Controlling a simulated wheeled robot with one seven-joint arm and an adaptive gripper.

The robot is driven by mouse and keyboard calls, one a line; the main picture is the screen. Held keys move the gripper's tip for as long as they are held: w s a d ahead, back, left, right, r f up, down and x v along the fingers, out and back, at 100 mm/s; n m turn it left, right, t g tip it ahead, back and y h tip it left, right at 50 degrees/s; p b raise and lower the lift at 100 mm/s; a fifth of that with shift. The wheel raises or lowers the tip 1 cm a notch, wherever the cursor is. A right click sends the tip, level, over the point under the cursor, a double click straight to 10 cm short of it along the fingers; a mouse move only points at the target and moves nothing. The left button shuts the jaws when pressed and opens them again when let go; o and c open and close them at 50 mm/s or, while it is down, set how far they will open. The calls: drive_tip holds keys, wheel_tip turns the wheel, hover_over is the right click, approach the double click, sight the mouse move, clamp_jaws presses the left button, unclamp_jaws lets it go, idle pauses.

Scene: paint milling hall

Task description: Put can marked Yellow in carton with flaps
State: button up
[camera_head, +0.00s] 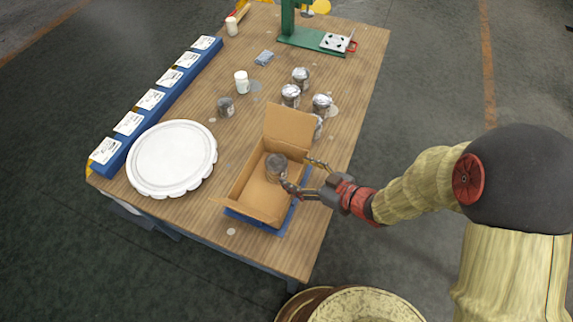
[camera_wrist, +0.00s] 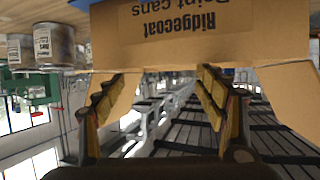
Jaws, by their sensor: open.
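The open cardboard carton with flaps (camera_head: 246,192) stands near the table's front edge. A grey metal can (camera_head: 276,160) shows inside the carton, apparently upright; its marking cannot be read, so I cannot tell whether it is Yellow. My gripper (camera_head: 296,174) is open at the carton's right side, its fingertips near the can, with nothing visibly held. In the wrist view my gripper (camera_wrist: 162,76) has its fingers spread below the carton (camera_wrist: 190,35), whose printed side appears upside down. That can is not visible in the wrist view.
Several metal cans (camera_head: 290,94) stand behind the carton; a dark can (camera_head: 225,106) and a white bottle (camera_head: 242,82) stand left of them. A round white lid (camera_head: 172,158) lies left. A blue rack (camera_head: 154,98) lines the left edge. A green stand (camera_head: 308,40) is at the back.

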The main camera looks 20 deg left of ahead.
drive_tip(key=shift+v, duration=1.1)
